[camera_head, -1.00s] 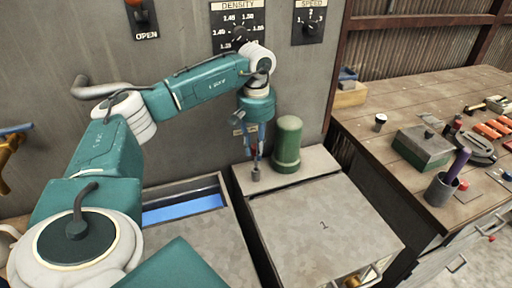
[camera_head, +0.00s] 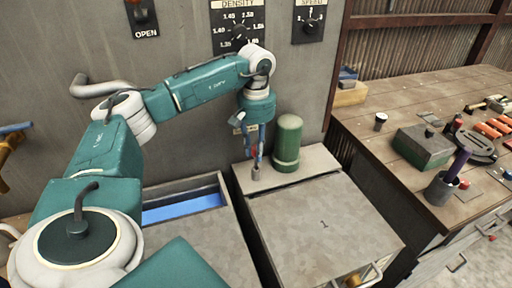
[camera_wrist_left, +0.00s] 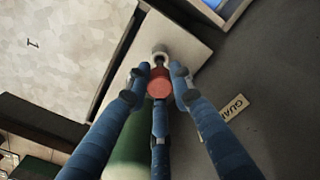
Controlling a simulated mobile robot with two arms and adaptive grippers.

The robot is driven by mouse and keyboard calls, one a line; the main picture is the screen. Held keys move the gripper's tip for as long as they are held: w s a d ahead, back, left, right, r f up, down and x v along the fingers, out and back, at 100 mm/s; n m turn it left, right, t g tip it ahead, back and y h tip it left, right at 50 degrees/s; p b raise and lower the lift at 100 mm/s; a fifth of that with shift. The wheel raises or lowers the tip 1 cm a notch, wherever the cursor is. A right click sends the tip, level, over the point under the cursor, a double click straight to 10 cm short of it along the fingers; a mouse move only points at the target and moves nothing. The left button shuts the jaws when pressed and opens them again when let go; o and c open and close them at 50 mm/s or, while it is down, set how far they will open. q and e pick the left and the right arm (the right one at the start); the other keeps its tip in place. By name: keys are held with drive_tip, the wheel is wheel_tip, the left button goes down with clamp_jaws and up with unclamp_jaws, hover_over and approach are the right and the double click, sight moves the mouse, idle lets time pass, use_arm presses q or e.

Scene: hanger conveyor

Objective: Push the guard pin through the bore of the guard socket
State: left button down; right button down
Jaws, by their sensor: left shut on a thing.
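My left gripper (camera_head: 257,163) points down over the small ledge at the back of the machine. In the left wrist view its three blue fingers (camera_wrist_left: 158,84) close around a red round-headed piece (camera_wrist_left: 159,87), which looks like the guard pin. A small grey ring-like piece (camera_wrist_left: 161,53), likely the guard socket, sits on the ledge just beyond the red head. In the head view a small grey piece (camera_head: 256,174) shows at the fingertips. The pin's lower end is hidden, so I cannot tell whether it is in the bore. My right gripper is out of view.
A green cylinder (camera_head: 287,141) stands on the ledge close to the right of the gripper. A grey lid marked 1 (camera_head: 325,225) lies in front. A bin with a blue inside (camera_head: 183,208) is at left. A wooden workbench (camera_head: 390,95) stands at right.

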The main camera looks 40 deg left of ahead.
sight(256, 166)
use_arm(q)
drive_tip(key=shift+f+b, duration=0.4)
drive_tip(key=shift+f, duration=0.35)
drive_tip(key=shift+f+b, duration=1)
drive_tip(key=shift+f, duration=0.7)
idle(1.3)
drive_tip(key=c, duration=1.7)
unclamp_jaws()
drive_tip(key=shift+c, duration=0.2)
drive_tip(key=o, duration=0.5)
drive_tip(key=shift+o, duration=0.2)
wheel_tip(256, 166, up, 12)
drive_tip(key=shift+r, duration=0.1)
